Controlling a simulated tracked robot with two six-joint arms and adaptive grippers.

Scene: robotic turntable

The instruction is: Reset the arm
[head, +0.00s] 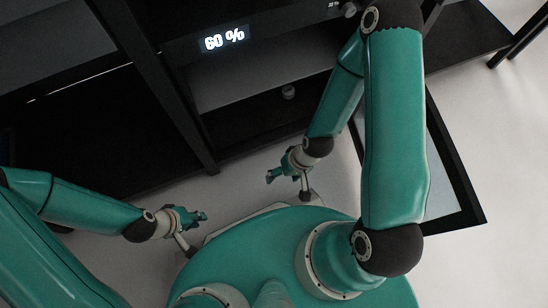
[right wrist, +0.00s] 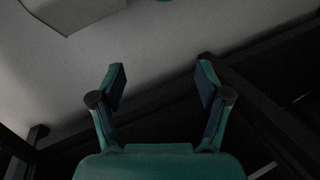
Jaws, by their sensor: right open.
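My left gripper (head: 199,216) is at the lower left of the head view, empty, above the pale floor beside my green base. Its fingers are small there and their gap is hard to judge. My right gripper (head: 271,176) is near the middle of the head view, below the raised right arm, in front of the black shelf unit. In the right wrist view its two fingers (right wrist: 161,83) are spread apart with nothing between them. Neither gripper touches an object that I can see.
A black shelf unit (head: 211,155) stands across the back, with a lit "60 %" display (head: 224,39) on it. A small round knob-like thing (head: 288,92) is inside. A black-framed panel (head: 466,212) lies behind my right arm. Pale floor (head: 490,120) is clear at the right.

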